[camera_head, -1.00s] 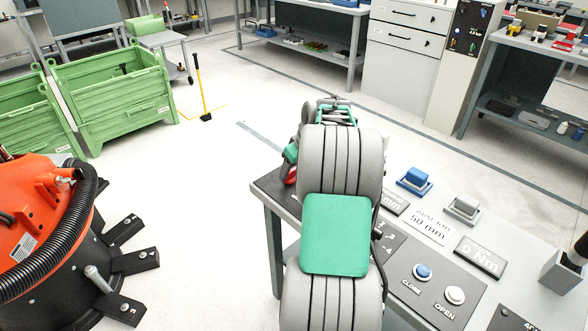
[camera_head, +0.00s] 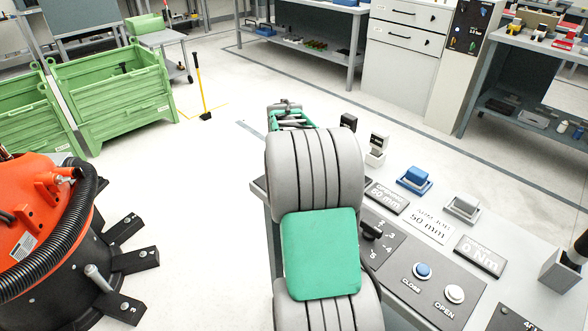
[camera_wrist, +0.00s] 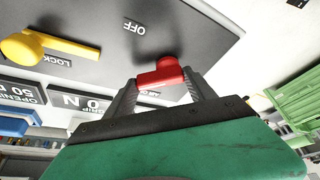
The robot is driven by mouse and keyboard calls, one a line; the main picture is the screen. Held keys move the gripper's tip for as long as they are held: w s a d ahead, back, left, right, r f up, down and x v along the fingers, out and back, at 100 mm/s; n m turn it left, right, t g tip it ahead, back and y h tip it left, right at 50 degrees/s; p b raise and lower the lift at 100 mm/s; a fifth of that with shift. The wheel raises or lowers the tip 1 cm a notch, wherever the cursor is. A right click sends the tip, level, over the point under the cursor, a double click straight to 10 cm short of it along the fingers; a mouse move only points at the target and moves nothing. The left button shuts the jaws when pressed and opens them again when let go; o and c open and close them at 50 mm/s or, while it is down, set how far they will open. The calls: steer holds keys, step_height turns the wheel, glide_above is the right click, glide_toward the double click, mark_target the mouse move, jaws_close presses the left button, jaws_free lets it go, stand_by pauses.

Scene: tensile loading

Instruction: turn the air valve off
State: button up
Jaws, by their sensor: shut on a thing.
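The red air valve handle (camera_wrist: 161,73) is in the middle of the wrist view, between the two fingers of my gripper (camera_wrist: 162,88). The fingers are shut on it. An OFF label (camera_wrist: 134,27) is on the dark panel (camera_wrist: 195,30) above the handle in the picture. Another label, partly covered, lies just below the handle and cannot be fully read. In the head view my own arm hides the gripper and the handle.
A yellow lever (camera_wrist: 45,46) beside a LOCK label stands left of the handle in the wrist view.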

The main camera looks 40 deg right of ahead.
steer(key=m, duration=0.1)
steer(key=m+g, duration=0.1)
steer(key=m, duration=0.1)
steer(key=m+p, duration=0.1)
steer(key=shift+a+r+m+g+h, duration=0.1)
steer(key=shift+a+m+g+h, duration=0.2)
steer(key=shift+h, duration=0.1)
steer(key=shift+a+m+g+p, duration=0.15)
steer(key=shift+m+g, duration=0.15)
steer(key=shift+m, duration=0.45)
steer(key=shift+a+m+g+p, duration=0.15)
steer(key=shift+m+g, duration=0.15)
steer(key=shift+m, duration=0.45)
steer(key=shift+d, duration=0.15)
steer(key=o, duration=1.4)
steer(key=v, duration=0.7)
steer(key=shift+r+p, duration=0.3)
steer(key=shift+p, duration=0.1)
